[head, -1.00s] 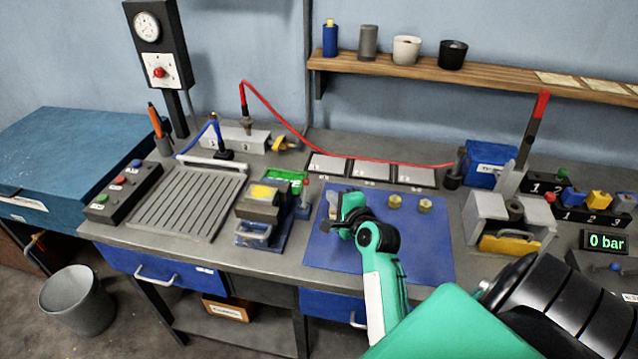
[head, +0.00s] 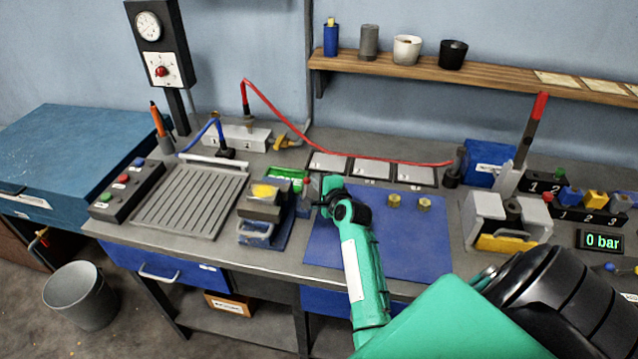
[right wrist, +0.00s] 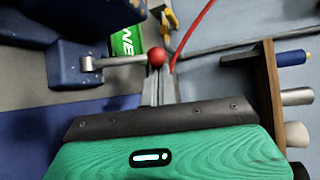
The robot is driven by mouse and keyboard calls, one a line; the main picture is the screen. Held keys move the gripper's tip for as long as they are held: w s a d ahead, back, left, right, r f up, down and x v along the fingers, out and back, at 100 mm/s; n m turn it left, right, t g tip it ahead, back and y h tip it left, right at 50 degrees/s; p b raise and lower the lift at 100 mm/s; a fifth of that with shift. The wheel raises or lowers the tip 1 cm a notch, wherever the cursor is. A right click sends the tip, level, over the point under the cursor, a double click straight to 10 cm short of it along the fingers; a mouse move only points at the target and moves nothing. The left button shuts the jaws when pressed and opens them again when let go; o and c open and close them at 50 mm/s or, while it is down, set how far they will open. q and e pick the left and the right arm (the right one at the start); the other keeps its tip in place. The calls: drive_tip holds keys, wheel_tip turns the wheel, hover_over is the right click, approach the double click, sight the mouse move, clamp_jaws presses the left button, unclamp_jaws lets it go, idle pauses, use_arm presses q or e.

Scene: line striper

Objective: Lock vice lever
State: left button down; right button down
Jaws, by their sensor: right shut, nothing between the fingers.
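The vice (head: 258,230) stands on the bench left of the blue mat, with a yellow part (head: 264,191) at its top. Its lever has a red knob (head: 306,182) at its right side. In the right wrist view the lever's pale rod (right wrist: 118,62) runs sideways from a blue block (right wrist: 78,68) to the red ball knob (right wrist: 157,56). My right gripper (head: 318,192) is shut and empty close to the knob's right. In the right wrist view its fingers (right wrist: 158,88) point at the knob; I cannot tell whether they touch it. My left gripper is out of view.
The blue mat (head: 400,250) holds two brass pieces (head: 394,201) right of my arm. A grooved plate (head: 190,200) lies left of the vice. A green box (head: 288,174) sits behind it. A grey fixture with a tall red-tipped handle (head: 538,108) stands right.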

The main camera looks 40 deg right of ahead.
drive_tip(key=shift+s+b, duration=0.1)
drive_tip(key=shift+b, duration=0.35)
drive_tip(key=shift+a, duration=0.15)
drive_tip(key=shift+s+r+t+b, duration=0.1)
drive_tip(key=shift+t+b, duration=0.2)
